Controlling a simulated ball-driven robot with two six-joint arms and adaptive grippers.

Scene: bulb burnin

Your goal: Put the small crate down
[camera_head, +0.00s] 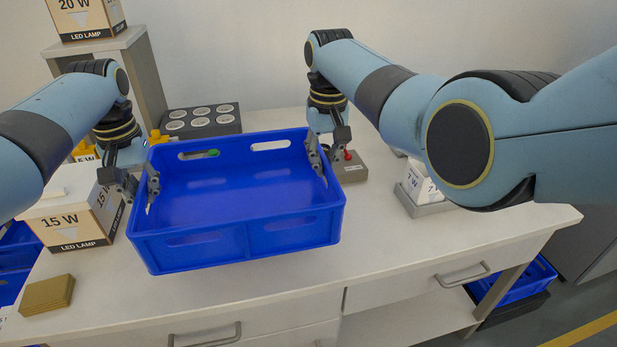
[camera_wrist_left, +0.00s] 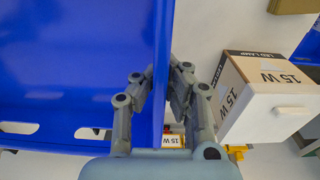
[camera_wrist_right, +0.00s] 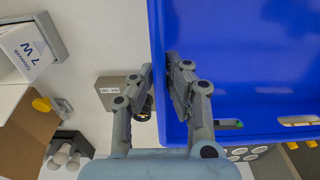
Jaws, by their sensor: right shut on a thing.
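The small blue crate (camera_head: 235,195) is over the middle of the white table (camera_head: 390,240) and looks empty. I cannot tell whether its base touches the tabletop. My left gripper (camera_head: 140,186) has its fingers on either side of the crate's left wall; in the left wrist view (camera_wrist_left: 160,75) the wall runs between them, and I cannot tell whether they press on it. My right gripper (camera_head: 326,150) is shut on the crate's right wall, one finger inside and one outside, as the right wrist view (camera_wrist_right: 160,70) also shows.
A 15 W lamp box (camera_head: 75,218) stands close left of the crate, with a brown block (camera_head: 47,295) in front of it. A 7 W box (camera_head: 418,186) stands right. Table is clear at front right.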

